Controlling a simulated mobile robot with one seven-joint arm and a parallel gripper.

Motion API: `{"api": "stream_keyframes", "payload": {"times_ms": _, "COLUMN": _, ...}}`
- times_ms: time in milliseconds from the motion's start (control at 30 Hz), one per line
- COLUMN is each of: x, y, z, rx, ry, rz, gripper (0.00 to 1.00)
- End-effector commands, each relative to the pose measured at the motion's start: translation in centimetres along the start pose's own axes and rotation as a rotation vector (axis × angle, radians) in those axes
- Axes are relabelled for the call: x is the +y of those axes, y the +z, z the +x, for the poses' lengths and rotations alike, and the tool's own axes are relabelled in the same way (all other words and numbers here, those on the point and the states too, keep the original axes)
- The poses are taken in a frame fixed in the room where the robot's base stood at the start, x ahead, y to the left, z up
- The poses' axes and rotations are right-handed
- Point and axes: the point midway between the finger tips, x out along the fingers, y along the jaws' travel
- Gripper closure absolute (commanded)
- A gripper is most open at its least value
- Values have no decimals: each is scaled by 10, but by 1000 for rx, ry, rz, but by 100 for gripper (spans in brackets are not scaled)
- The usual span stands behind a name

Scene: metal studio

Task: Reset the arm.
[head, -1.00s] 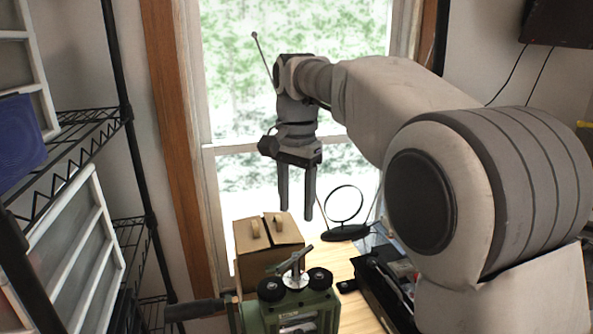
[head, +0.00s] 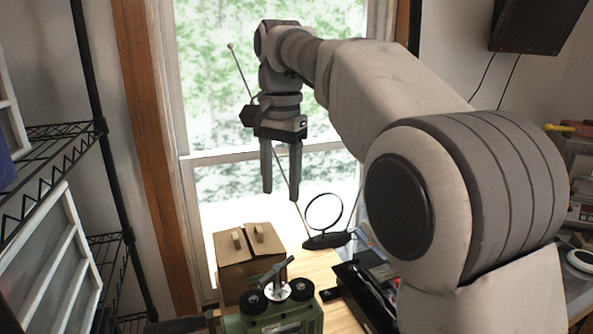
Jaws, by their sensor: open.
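My gripper (head: 281,180) hangs in the upper middle of the head view, in front of the window. Its two dark fingers point down and stand apart, with nothing between them. It is above the table, over the space between a cardboard box and a black ring-shaped antenna. My arm runs from the gripper to the large joint at the right.
The cardboard box (head: 246,262), the ring antenna (head: 326,238), a green device (head: 272,317) and a black open case (head: 366,297) stand on the wooden table (head: 316,270). A black wire shelf (head: 50,150) stands at left. A dark screen (head: 536,25) hangs at upper right.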

Motion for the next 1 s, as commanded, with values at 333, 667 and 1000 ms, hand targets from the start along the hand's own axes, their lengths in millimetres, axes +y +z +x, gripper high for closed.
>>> {"api": "stream_keyframes", "payload": {"times_ms": 333, "x": 102, "y": 7, "z": 4, "rx": 109, "ry": -92, "rz": -123, "gripper": 45}}
{"api": "stream_keyframes", "payload": {"times_ms": 667, "x": 197, "y": 42, "z": 46, "rx": 254, "ry": -132, "rz": -261, "gripper": 45}}
{"api": "stream_keyframes", "payload": {"times_ms": 1000, "x": 273, "y": 90, "z": 119, "rx": 412, "ry": -113, "rz": -393, "gripper": 45}}
